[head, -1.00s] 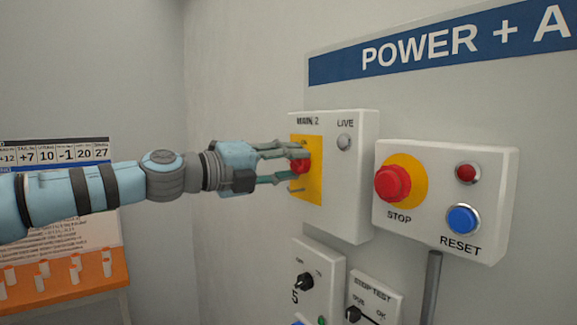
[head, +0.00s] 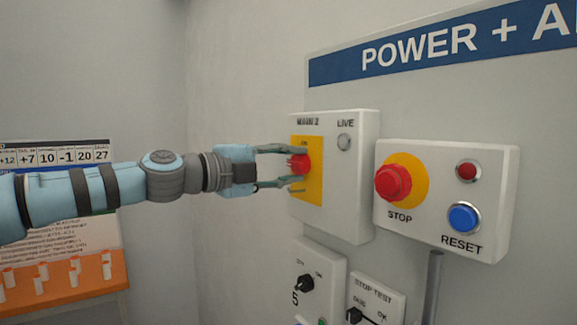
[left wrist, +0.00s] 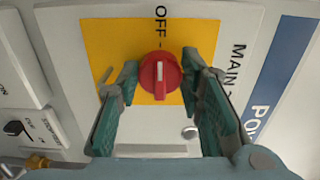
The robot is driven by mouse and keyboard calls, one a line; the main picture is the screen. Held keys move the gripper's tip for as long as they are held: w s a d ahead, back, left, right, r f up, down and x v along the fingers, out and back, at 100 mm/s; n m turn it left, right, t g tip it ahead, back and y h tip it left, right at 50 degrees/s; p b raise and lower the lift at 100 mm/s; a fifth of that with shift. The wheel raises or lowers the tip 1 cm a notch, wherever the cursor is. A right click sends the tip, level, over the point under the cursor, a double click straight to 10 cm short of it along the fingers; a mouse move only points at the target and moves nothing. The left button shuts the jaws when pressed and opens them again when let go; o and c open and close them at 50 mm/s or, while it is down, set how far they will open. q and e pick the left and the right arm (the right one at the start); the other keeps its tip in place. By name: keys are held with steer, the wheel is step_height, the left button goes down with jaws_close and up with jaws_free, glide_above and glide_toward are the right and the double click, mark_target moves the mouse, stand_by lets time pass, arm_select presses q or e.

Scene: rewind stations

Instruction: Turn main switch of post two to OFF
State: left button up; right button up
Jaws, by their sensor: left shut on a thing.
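The main switch of post two is a red knob (head: 299,164) on a yellow plate (head: 312,190), on a white box labelled MAIN 2 (head: 350,185). In the left wrist view, the red knob (left wrist: 160,72) has a white mark in line with the OFF label (left wrist: 160,18), on the knob's OFF side. My left gripper (head: 292,168) is shut on the knob, one finger on each side, also in the left wrist view (left wrist: 160,80). The fingers partly hide the plate. The LIVE lamp (head: 344,142) looks grey and unlit. My right gripper is not in view.
To the right is a box with a red STOP button (head: 393,183), a small red lamp (head: 467,171) and a blue RESET button (head: 463,218). Below are small selector boxes (head: 318,279). An orange rack (head: 65,285) stands at the left. Left of the box is bare wall.

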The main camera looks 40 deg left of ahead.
arm_select(q)
steer(key=o, duration=1.2)
steer(key=shift+c, duration=0.2)
steer(key=shift+f, duration=0.1)
